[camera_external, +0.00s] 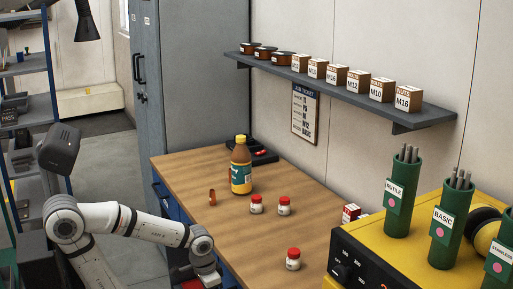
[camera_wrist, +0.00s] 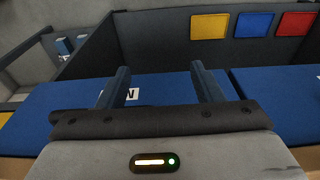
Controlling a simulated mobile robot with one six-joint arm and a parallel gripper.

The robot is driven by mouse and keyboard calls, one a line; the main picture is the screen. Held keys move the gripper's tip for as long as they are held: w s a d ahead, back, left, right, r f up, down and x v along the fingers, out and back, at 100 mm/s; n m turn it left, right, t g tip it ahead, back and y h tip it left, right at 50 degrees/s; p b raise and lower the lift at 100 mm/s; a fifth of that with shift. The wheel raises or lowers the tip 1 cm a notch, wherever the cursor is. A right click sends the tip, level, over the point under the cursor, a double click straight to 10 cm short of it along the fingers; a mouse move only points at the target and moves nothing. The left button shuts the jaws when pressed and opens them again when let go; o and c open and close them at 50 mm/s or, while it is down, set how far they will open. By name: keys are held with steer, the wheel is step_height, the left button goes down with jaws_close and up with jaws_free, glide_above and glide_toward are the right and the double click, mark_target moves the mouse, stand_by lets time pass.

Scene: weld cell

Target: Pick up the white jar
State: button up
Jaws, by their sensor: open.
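Three small white jars with red lids stand upright on the wooden bench (camera_external: 232,261) in the external view. One jar (camera_external: 256,205) is near the middle, another jar (camera_external: 284,206) is just right of it, and a third jar (camera_external: 293,260) is nearer the camera. My gripper (camera_wrist: 160,68) is open and empty in the wrist view, its two fingers apart. In the external view my arm's end is low at the bench's left edge, left of the jars, and cut off by the frame. No jar shows in the wrist view.
A brown bottle with a yellow cap (camera_external: 241,170) and a small orange-brown item (camera_external: 212,197) stand near the jars. A yellow welder (camera_external: 400,255) with green rod tubes (camera_external: 447,225) fills the right. The wrist view shows blue panels (camera_wrist: 70,95) and a dark wall (camera_wrist: 150,40).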

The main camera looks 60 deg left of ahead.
steer(key=shift+o, duration=0.3)
steer(key=w+a+r+n+y+p, duration=0.1)
steer(key=w+a+r+n+p, duration=0.15)
steer(key=r, duration=0.55)
steer(key=w+a+r+n+y+p, duration=0.1)
steer(key=w+a+r+n+p, duration=0.2)
steer(key=r, duration=0.4)
step_height(320, 180, up, 3)
steer(key=m+t+h+p, duration=0.3)
steer(key=m+p, duration=0.5)
steer(key=p, duration=1)
glide_above(294, 250)
steer(key=s+a, duration=0.1)
steer(key=s, duration=0.2)
steer(key=shift+w+a+r, duration=0.1)
steer(key=shift+w+a, duration=0.05)
steer(key=shift+w, duration=0.1)
steer(key=shift+d+p+x, duration=0.15)
steer(key=shift+p+x, duration=0.05)
steer(key=shift+x, duration=1.15)
steer(key=shift+d+p+x, duration=0.15)
steer(key=shift+d+x, duration=0.05)
steer(key=shift+x, duration=1.15)
steer(key=shift+d+p+x, duration=0.15)
steer(key=shift+p+x, duration=0.05)
steer(key=shift+x, duration=1.15)
steer(key=shift+w+r, duration=0.1)
steer(key=shift+c, duration=0.2)
